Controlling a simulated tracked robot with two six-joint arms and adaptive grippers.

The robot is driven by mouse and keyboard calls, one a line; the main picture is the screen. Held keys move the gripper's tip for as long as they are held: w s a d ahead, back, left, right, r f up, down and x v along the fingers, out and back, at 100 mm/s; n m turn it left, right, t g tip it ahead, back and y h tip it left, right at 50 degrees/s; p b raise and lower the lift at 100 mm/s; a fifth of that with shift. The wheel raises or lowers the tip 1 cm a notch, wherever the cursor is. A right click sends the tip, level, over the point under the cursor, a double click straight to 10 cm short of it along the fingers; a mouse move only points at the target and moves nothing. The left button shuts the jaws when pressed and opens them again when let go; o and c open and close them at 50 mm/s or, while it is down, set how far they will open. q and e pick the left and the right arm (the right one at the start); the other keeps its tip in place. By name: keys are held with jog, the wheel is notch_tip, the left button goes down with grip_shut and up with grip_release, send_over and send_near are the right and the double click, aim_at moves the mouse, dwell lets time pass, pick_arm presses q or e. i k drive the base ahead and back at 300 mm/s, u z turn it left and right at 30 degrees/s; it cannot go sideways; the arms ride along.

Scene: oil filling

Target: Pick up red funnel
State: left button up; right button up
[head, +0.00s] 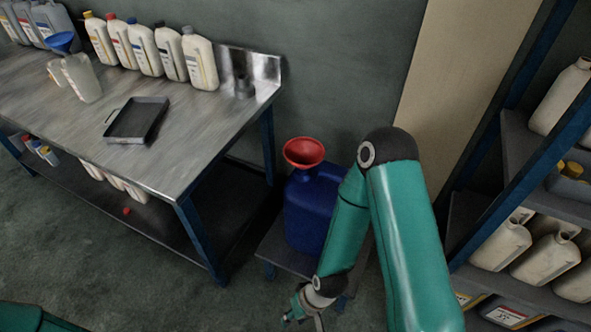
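The red funnel (304,152) stands upright, wide mouth up, on top of the blue canister (309,210); its lower end is hidden. The canister stands on a low stand beside the workbench. My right arm reaches down in front of the canister's right side. My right gripper (303,315) is low at the bottom edge of the head view, below and apart from the funnel. Its fingers are small and partly cut off, so their opening is unclear. Nothing is seen held in it. My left gripper is not in view.
A metal workbench (185,152) on the left carries a dark tray (136,120), several bottles, and a clear jug (82,78) near a blue funnel (61,41). A shelf rack (520,140) with several containers stands on the right. Space above the red funnel is open.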

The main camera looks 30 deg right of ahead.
aim_at(304, 153)
jog(key=z, duration=0.15)
jog(key=i, duration=0.9)
jog(key=u, duration=0.05)
